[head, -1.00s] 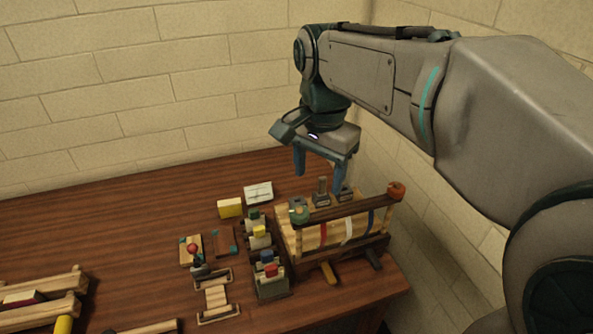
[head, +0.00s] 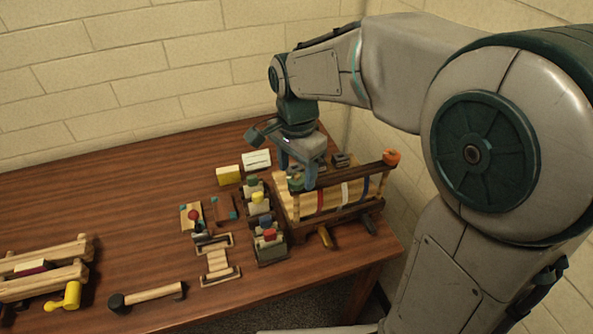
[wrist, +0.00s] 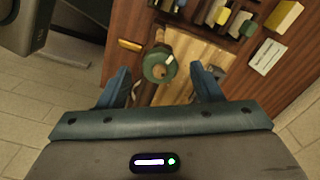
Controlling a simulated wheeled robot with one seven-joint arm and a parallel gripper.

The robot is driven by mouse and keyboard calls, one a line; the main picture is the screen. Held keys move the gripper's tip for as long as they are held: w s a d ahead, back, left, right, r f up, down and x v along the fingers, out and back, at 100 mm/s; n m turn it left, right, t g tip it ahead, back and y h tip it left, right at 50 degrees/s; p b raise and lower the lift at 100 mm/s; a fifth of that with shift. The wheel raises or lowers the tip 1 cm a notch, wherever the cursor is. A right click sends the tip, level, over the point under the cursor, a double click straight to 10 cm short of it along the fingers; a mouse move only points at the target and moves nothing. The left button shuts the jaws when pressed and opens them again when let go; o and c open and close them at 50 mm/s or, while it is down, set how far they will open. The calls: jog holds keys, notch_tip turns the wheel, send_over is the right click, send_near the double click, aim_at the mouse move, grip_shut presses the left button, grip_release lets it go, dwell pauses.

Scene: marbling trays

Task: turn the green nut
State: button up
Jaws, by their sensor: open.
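The green nut (head: 295,184) sits at the near left end of the dark bar on the wooden rack (head: 345,188). In the wrist view the nut (wrist: 159,64) shows as a round green ring with a white mark, around a wooden end. My gripper (head: 297,174) is open and pointing down over the nut. In the wrist view its fingertips (wrist: 160,72) stand on either side of the nut, with gaps on both sides. I cannot tell how far the fingertips reach down beside it. In the head view a finger hides part of the nut's surroundings.
An orange nut (head: 391,157) caps the bar's other end. Blocks with green, yellow (head: 258,197) and red tops stand left of the rack. A yellow block (head: 229,175) and a white card (head: 256,160) lie behind them. The left middle of the table is clear.

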jog(key=shift+f, duration=0.85)
jog(key=c, duration=1)
jog(key=m+b, duration=0.1)
jog(key=m, duration=0.2)
jog(key=shift+m+b, duration=0.75)
jog(key=shift+m, duration=1.05)
